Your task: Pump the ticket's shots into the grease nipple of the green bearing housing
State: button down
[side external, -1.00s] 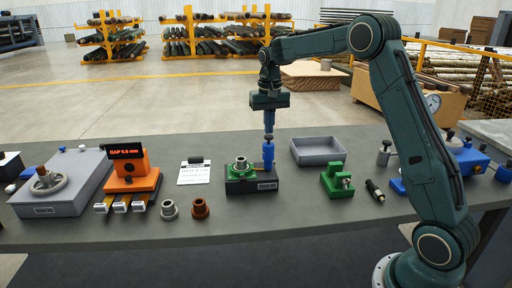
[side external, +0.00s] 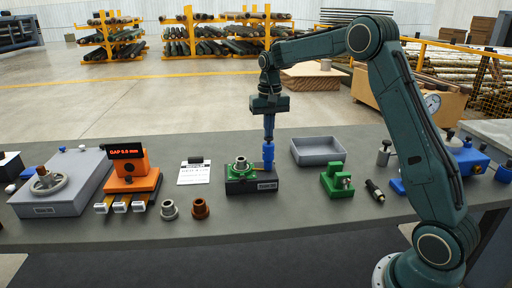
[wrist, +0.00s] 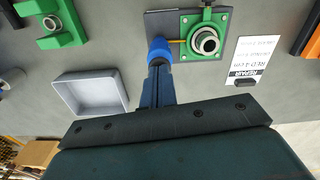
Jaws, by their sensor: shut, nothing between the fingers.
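The green bearing housing (side external: 240,170) sits on a dark block (side external: 252,186) in the middle of the bench. It also shows in the wrist view (wrist: 204,42), with a round metal bore and a thin yellow piece on its left side. A blue cylinder (side external: 268,152) stands upright at the block's right end; in the wrist view its round blue end (wrist: 160,50) is beside the housing. My gripper (side external: 269,138) points straight down, shut, with its fingertips at the top of the blue cylinder.
A grey tray (side external: 318,151) lies behind and right of the housing. A green fixture (side external: 337,181) and a black cylinder (side external: 374,190) are to the right. Orange gauge (side external: 131,175), grey bushing (side external: 169,209) and brown bushing (side external: 200,208) stand left. The front edge is clear.

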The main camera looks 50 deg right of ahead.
jog(key=shift+f, duration=0.4)
jog(key=shift+r, duration=1)
jog(key=shift+r, duration=0.1)
dwell(0.3)
jog(key=shift+r, duration=1.95)
